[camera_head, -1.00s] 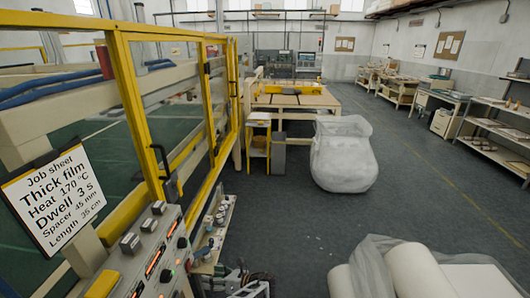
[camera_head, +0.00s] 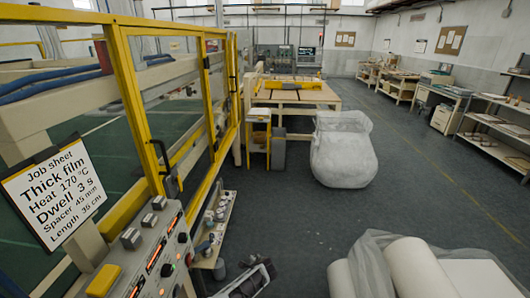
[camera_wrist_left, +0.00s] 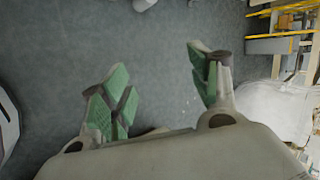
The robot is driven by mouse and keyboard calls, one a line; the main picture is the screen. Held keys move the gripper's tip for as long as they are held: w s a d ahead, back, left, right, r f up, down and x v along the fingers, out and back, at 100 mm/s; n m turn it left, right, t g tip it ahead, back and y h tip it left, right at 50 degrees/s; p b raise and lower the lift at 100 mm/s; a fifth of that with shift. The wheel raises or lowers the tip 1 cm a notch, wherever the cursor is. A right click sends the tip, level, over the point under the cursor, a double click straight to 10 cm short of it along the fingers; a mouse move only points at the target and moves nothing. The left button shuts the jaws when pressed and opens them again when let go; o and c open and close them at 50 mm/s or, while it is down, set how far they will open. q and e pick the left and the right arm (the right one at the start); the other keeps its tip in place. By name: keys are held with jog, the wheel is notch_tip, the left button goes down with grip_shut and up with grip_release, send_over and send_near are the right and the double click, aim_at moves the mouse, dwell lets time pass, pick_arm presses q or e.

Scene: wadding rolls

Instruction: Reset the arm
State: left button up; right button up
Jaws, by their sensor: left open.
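My left gripper (camera_head: 246,276) shows at the bottom edge of the head view, just right of the control panel, over the dark floor. In the left wrist view its two green-padded fingers (camera_wrist_left: 158,78) are spread wide with only grey floor between them, so it is open and empty. Most of the left arm is outside the head view. My right gripper is not in view.
The control panel (camera_head: 158,262) with knobs and a job sheet (camera_head: 54,196) stands at left, beside a yellow-framed guard (camera_head: 131,105). A small shelf (camera_head: 217,240) sits close to my gripper. White rolls (camera_head: 415,270) lie at bottom right. A wrapped bag (camera_head: 343,150) stands on open floor.

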pick_arm(q)
notch_tip(320, 180, down, 6)
jog(key=s+d+n+h, duration=0.25)
jog(key=n+h, duration=0.25)
jog(key=n, duration=0.3)
jog(key=s+a+f+n+b, duration=0.1)
jog(key=s+a+f+n, duration=0.1)
jog(key=s+a+f, duration=0.5)
jog(key=s+a+f+n+b, duration=0.1)
jog(key=s+a+f+n, duration=0.1)
jog(key=s+a+f, duration=0.6)
jog(key=s+a+f+g, duration=0.2)
jog(key=s+a+f, duration=0.1)
jog(key=s, duration=1.1)
jog(key=s+a+f+n+g+y+b, duration=0.1)
jog(key=s+f, duration=0.4)
jog(key=s, duration=0.9)
jog(key=s+a+f+g+y+b, duration=0.1)
jog(key=s+a+f+g, duration=0.2)
jog(key=s, duration=1.1)
jog(key=shift+s+a+f+n, duration=0.25)
jog(key=shift+a+f+n, duration=0.05)
jog(key=shift+a+f, duration=0.7)
jog(key=shift+s, duration=0.1)
